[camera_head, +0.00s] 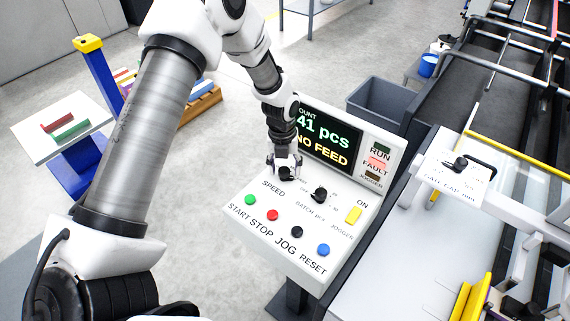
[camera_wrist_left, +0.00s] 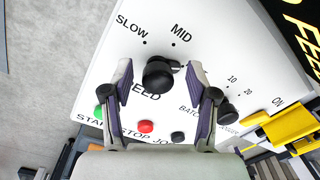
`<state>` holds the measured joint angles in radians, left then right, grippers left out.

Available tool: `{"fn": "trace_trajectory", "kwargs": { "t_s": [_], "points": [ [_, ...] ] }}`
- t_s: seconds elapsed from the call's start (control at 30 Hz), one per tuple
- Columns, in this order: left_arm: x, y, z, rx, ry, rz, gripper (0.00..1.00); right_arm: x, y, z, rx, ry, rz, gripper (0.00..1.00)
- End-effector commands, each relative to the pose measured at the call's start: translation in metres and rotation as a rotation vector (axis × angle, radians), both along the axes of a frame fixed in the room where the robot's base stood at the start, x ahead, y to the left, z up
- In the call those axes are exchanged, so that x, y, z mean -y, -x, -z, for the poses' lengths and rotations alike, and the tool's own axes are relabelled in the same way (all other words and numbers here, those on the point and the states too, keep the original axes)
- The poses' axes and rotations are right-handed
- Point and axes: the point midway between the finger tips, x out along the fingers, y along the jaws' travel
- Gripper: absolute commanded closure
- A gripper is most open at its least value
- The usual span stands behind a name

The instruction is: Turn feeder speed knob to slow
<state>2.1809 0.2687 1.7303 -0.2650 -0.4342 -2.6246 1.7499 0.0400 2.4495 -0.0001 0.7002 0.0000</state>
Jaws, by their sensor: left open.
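The black feeder speed knob (camera_wrist_left: 158,76) sits on the white sloped control panel (camera_head: 236,210), above the word SPEED. SLOW (camera_wrist_left: 131,26) and MID (camera_wrist_left: 181,34) are printed beyond it, each with a black dot. The knob's pointer seems to lie to the right, past the MID dot; its end is near my right-hand finger. My left gripper (camera_head: 285,166) is over the knob with its fingers open. In the left wrist view, one finger is on each side of the knob, with gaps visible. In the head view the gripper partly hides the knob. My right gripper is out of view.
A batch knob (camera_head: 319,195) and a yellow jogger switch (camera_head: 353,214) are right of the speed knob. Green, red, black and blue buttons line the lower panel. A display (camera_head: 328,138) reading NO FEED stands behind. The conveyor machine is at the right.

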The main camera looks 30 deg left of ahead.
Motion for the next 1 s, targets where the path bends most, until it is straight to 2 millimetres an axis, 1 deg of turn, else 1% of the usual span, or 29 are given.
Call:
{"fn": "trace_trajectory", "kwargs": {
  "t_s": [0.07,0.1,0.17,0.2,0.23,0.47,0.67,0.87,1.0],
  "points": [
    [0.0000,0.0000,-0.0002,0.000,0.000,0.000,0.41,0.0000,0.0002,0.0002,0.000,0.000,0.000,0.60],
    [0.0000,0.0001,-0.0002,0.000,0.000,0.000,0.56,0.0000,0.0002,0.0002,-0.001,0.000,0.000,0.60],
    [-0.0001,0.0001,-0.0003,0.000,0.000,0.000,0.77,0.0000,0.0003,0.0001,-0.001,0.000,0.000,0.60],
    [0.0000,0.0001,-0.0002,0.000,0.000,0.000,0.91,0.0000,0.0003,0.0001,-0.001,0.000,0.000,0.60],
    [0.0000,0.0002,-0.0002,-0.001,0.000,0.000,1.00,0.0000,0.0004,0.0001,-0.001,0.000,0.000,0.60],
    [0.0000,0.0006,0.0003,-0.002,0.000,-0.003,1.00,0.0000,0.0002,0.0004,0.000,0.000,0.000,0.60],
    [-0.0001,0.0008,0.0009,-0.002,0.000,-0.041,1.00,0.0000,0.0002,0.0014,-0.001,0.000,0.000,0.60],
    [-0.0002,0.0009,0.0014,-0.002,-0.001,-0.140,1.00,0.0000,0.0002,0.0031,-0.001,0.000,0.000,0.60],
    [-0.0001,0.0013,0.0015,-0.002,-0.001,-0.247,1.00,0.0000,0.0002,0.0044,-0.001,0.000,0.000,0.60]
  ]
}}
